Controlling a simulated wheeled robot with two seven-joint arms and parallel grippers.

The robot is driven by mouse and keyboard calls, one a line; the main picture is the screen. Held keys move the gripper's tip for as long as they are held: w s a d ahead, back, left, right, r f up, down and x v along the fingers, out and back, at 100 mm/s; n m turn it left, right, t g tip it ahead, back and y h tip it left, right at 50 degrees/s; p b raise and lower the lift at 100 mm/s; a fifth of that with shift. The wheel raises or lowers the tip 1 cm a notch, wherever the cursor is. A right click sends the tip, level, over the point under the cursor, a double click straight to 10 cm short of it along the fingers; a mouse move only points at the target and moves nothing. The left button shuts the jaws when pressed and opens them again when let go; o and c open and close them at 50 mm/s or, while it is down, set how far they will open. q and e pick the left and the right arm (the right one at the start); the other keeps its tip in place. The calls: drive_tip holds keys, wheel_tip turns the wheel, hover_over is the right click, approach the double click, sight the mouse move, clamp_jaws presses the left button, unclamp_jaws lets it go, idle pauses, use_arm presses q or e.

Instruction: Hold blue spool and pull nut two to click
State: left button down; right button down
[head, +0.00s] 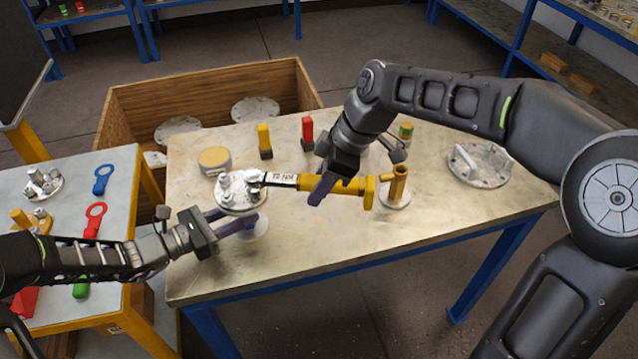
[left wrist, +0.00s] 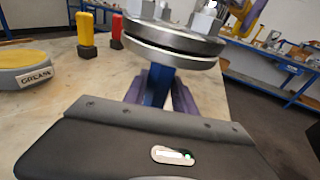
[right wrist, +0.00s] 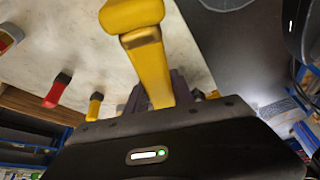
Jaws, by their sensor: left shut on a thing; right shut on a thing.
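The blue spool (left wrist: 158,88) stands upright under a round metal flange (head: 240,205) with several nuts on top. My left gripper (head: 248,224) is shut on the blue spool below the flange; its purple fingers flank the spool in the left wrist view. A yellow-handled wrench (head: 350,188) lies level above the table, its grey shaft (head: 280,179) reaching left to a nut on the flange. My right gripper (head: 322,188) is shut on the yellow handle, which also shows in the right wrist view (right wrist: 153,75). The number on the nut cannot be read.
A yellow stand (head: 398,188) is just right of the wrench's handle end. Behind stand a grease tin (head: 214,160), a yellow marker (head: 264,139) and a red marker (head: 307,131). A metal flange plate (head: 481,165) lies at the right. The table's front is clear.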

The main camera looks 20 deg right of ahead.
drive_tip(key=shift+a, duration=0.1)
drive_tip(key=shift+m+t, duration=0.3)
drive_tip(key=shift+m, duration=0.4)
drive_tip(key=shift+s+a+r, duration=0.1)
drive_tip(key=shift+s+r, duration=0.15)
drive_tip(key=shift+r, duration=0.6)
drive_tip(key=shift+s+a+r, duration=0.1)
drive_tip(key=shift+s+r, duration=0.1)
drive_tip(key=shift+r, duration=0.7)
drive_tip(key=shift+s+a+r, duration=0.1)
drive_tip(key=shift+s+r, duration=0.15)
drive_tip(key=shift+r, duration=0.6)
use_arm(q)
drive_tip(key=c, duration=0.9)
unclamp_jaws()
drive_tip(key=v, duration=1.2)
use_arm(e)
drive_tip(key=shift+f, duration=0.1)
